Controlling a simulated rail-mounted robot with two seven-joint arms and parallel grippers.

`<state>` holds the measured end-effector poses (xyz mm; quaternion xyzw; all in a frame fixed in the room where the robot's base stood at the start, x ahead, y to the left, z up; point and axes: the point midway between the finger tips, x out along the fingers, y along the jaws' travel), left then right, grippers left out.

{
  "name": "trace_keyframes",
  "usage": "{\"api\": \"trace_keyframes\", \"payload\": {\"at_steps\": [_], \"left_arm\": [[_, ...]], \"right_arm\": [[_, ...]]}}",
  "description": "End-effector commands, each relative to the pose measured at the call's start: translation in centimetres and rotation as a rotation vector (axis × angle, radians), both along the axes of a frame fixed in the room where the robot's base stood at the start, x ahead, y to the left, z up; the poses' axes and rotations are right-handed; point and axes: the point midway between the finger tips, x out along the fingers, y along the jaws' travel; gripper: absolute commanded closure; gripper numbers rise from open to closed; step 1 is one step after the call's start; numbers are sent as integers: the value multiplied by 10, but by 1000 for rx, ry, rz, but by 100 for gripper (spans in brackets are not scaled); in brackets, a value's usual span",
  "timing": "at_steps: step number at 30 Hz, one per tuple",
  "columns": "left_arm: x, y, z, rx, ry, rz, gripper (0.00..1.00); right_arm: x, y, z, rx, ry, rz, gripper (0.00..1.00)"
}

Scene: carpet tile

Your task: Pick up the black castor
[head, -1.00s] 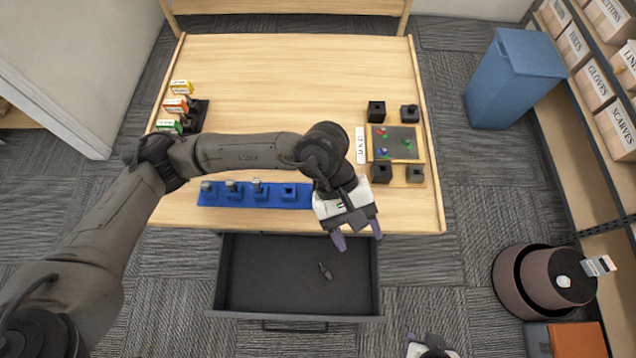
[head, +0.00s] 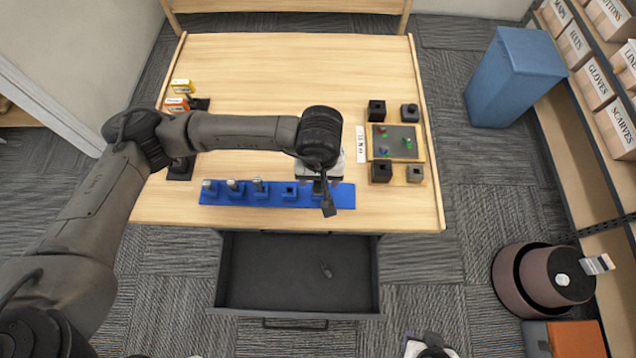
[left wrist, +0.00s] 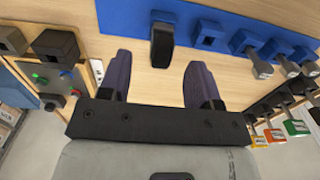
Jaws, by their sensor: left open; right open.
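A black piece (head: 328,205), which I take for the black castor, stands up at the right end of the blue strip (head: 222,199). It also shows in the left wrist view (left wrist: 162,45), between and beyond the fingertips. My left gripper (head: 320,184) is over that end of the strip, pointing down. Its purple fingers (left wrist: 160,72) are open, one on each side of the black piece, with a gap to each. The foot of the piece is hidden. My right gripper (head: 430,346) shows only partly at the bottom edge, far from the strip.
Several blue sockets line the strip left of the black piece, most holding grey-topped pegs. A small dark object (head: 326,271) lies in the open drawer (head: 270,280). A board (head: 409,158) and dark blocks stand at right, small boxes (head: 177,104) at left. The table's back is clear.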

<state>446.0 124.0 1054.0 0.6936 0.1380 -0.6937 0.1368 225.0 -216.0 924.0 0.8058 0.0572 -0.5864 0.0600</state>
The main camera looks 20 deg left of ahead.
Motion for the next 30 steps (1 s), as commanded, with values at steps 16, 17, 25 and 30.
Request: {"api": "trace_keyframes", "payload": {"at_steps": [16, 17, 25, 30], "left_arm": [[3, 5, -50, -2, 1, 0, 43], [3, 5, -52, -2, 1, 0, 43], [3, 5, -57, -1, 0, -1, 43], [3, 5, -57, -1, 0, -1, 51]], "right_arm": [[0, -3, 6, -10, 1, 6, 54], [0, -3, 6, -10, 1, 6, 54], [0, -1, 6, -5, 0, 4, 54], [0, 0, 6, -1, 1, 1, 54]]}}
